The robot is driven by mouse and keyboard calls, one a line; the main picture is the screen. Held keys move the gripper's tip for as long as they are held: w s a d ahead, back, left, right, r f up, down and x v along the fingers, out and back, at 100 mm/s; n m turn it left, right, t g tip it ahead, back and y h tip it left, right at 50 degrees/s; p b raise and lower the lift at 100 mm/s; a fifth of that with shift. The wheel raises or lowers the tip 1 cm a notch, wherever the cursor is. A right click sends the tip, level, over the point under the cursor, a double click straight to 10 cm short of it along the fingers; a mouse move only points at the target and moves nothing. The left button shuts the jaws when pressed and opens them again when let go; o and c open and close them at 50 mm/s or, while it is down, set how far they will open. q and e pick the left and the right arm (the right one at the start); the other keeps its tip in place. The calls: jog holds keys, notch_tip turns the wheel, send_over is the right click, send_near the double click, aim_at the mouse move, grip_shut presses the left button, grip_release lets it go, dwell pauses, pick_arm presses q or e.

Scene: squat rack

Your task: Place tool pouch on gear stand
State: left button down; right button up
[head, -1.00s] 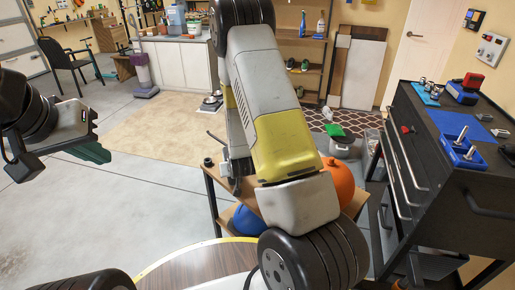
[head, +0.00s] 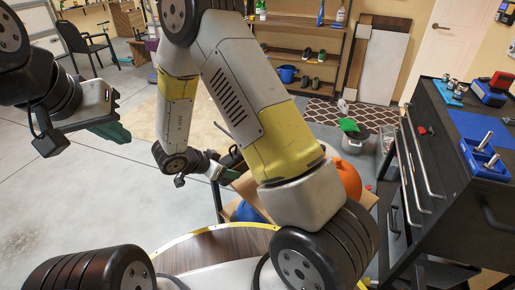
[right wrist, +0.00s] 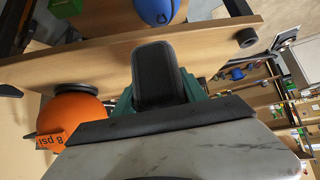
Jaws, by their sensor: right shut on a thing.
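The gear stand is a wooden shelf unit; its top board (head: 240,186) shows partly behind my right arm in the head view, and a long board (right wrist: 110,55) crosses the right wrist view. My right gripper (head: 226,173) is at the stand's left side. Its green fingers are shut on a dark padded thing, apparently the tool pouch (right wrist: 158,75). The pouch appears in front of the board; whether it touches cannot be told. In the head view the pouch is mostly hidden. My left gripper (head: 112,128) is far left over the floor, seen side-on, with no object visible in it.
An orange ball (head: 347,180) sits on the stand, with a blue ball (head: 247,212) lower down. A small black roll (right wrist: 248,38) is near the board's end. A black tool cabinet (head: 450,190) stands at right.

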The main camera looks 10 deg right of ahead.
jog(key=s, duration=0.1)
jog(key=s+a+m, duration=0.1)
jog(key=s+a+g, duration=0.1)
jog(key=shift+s+f, duration=0.1)
jog(key=shift+s, duration=0.15)
jog(key=w+d, duration=0.2)
jog(key=w, duration=0.2)
jog(key=w+d+f, duration=0.1)
jog(key=w, duration=0.4)
jog(key=w+d, duration=0.2)
jog(key=w, duration=0.2)
jog(key=shift+w+d+f, duration=0.2)
jog(key=shift+w+d, duration=0.1)
jog(key=shift+w, duration=0.05)
jog(key=shift+w+d+f, duration=0.1)
jog(key=shift+w+f, duration=0.1)
jog(key=shift+f, duration=0.7)
jog(key=shift+w+d+f, duration=0.1)
jog(key=shift+w+f, duration=0.1)
jog(key=shift+f, duration=0.65)
jog(key=shift+f, duration=0.2)
jog(key=o, duration=1.3)
